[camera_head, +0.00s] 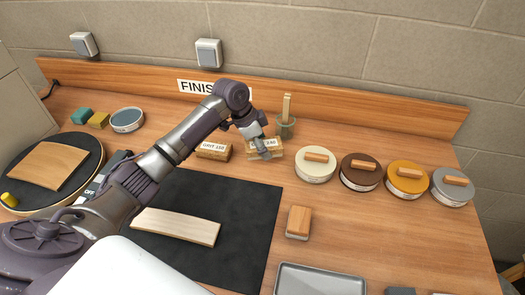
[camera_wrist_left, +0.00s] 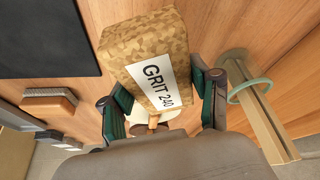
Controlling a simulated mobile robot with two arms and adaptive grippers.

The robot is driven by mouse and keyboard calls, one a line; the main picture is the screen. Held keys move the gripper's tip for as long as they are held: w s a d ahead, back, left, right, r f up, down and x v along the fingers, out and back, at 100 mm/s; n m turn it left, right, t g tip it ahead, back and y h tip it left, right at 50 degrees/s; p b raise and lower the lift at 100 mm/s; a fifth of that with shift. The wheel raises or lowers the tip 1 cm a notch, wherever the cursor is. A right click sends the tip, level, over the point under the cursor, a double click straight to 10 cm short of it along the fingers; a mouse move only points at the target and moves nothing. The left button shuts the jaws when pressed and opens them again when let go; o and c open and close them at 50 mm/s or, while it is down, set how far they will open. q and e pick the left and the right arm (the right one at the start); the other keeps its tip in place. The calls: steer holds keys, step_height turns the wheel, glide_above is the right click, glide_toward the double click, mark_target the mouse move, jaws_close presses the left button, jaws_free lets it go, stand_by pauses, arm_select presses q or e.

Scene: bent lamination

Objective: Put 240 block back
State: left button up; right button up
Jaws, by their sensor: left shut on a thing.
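The 240 block (camera_head: 272,153) is a tan speckled block with a white label. It stands at the back of the bench, right of the other grit block (camera_head: 213,151). My left gripper (camera_head: 260,146) is shut on it from above. In the left wrist view the 240 block (camera_wrist_left: 150,45) sits between the two fingers of my left gripper (camera_wrist_left: 165,98), with its "GRIT 240" label facing the camera. Whether its underside touches the bench cannot be told. My right gripper is not in view.
A green cup (camera_head: 286,129) with a wooden stick stands just behind the block. Several round tins, the nearest white-topped (camera_head: 315,168), line the right. A wooden brush (camera_head: 298,222) and metal tray (camera_head: 320,281) lie in front. A black mat (camera_head: 245,205) holds a wooden strip (camera_head: 178,226).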

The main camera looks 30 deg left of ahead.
arm_select(q)
steer(key=shift+w+a+f, duration=0.45)
steer(key=shift+w, duration=0.15)
steer(key=shift+f, duration=0.25)
step_height(320, 180, down, 3)
steer(key=shift+a+f+p, duration=0.1)
steer(key=shift+p, duration=0.6)
steer(key=shift+f, duration=0.2)
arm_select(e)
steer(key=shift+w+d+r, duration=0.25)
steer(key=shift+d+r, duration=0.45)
arm_select(q)
steer(key=shift+f, duration=0.2)
steer(key=o, duration=1)
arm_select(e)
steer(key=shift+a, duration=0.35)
